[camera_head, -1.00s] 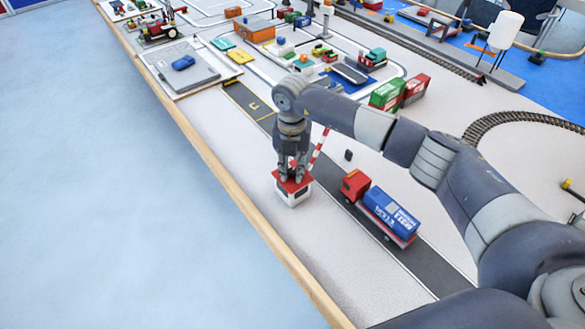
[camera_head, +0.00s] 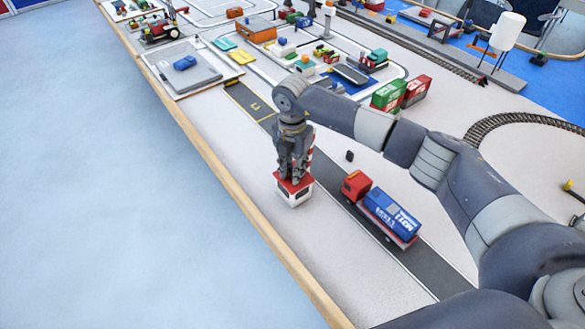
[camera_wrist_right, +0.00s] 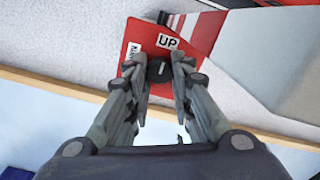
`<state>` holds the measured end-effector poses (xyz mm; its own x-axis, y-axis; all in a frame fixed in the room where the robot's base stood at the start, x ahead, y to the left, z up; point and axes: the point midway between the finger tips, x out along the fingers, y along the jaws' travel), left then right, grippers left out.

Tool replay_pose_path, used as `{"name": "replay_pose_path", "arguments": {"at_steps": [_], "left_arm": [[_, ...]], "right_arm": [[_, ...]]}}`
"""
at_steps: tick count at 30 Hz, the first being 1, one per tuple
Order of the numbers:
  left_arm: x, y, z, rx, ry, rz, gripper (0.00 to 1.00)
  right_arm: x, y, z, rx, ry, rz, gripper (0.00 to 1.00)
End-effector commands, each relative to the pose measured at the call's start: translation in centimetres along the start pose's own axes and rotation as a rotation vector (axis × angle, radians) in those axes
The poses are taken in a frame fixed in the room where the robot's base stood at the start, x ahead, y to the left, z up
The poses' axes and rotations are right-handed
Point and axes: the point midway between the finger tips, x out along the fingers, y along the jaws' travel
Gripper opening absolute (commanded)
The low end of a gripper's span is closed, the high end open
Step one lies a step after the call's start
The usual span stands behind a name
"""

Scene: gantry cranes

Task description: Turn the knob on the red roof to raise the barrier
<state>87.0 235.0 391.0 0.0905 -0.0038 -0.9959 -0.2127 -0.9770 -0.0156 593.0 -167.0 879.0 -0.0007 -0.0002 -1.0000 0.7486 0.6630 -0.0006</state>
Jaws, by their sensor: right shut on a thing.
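The small white booth (camera_head: 295,198) with a red roof (camera_head: 304,181) stands beside the grey road. In the right wrist view, the red roof (camera_wrist_right: 136,38) carries a black knob (camera_wrist_right: 158,70), an "UP" label (camera_wrist_right: 167,42) and a second, tilted label. My right gripper (camera_head: 292,178) points down onto the roof. Its fingers (camera_wrist_right: 160,80) are shut on the knob, one on each side. The red-and-white striped barrier (camera_head: 311,152) stands steeply raised behind the gripper, which partly hides it. My left gripper is not in view.
A red truck with a blue container (camera_head: 390,212) stands on the road (camera_head: 435,270), right of the booth. The table's wooden edge (camera_head: 262,225) runs close on the left. Green and red containers (camera_head: 389,94) stand farther back.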

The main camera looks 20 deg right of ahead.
Motion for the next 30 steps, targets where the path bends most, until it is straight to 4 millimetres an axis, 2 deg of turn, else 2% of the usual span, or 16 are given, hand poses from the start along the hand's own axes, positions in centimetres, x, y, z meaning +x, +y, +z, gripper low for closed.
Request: {"name": "replay_pose_path", "arguments": {"at_steps": [5, 6, 9, 20, 23, 30], "left_arm": [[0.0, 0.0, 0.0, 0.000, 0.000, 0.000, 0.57], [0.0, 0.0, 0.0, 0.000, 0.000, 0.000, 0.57], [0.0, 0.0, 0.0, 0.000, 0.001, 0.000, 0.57], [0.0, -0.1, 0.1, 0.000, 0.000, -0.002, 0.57], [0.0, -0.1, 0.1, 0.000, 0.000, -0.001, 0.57], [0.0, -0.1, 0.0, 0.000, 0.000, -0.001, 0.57]], "right_arm": [[-0.2, 0.1, 0.1, 0.002, -0.002, 0.004, 0.00], [-0.2, 0.1, 0.1, 0.001, -0.002, 0.004, 0.24], [-0.1, 0.1, 0.1, 0.001, -0.002, 0.003, 0.41], [-0.4, 0.1, 0.1, -0.001, -0.001, 0.002, 0.41], [-1.4, 0.1, 0.1, 0.000, -0.002, 0.004, 0.41], [-6.4, 0.1, 0.1, -0.001, -0.004, 0.006, 0.41]]}}
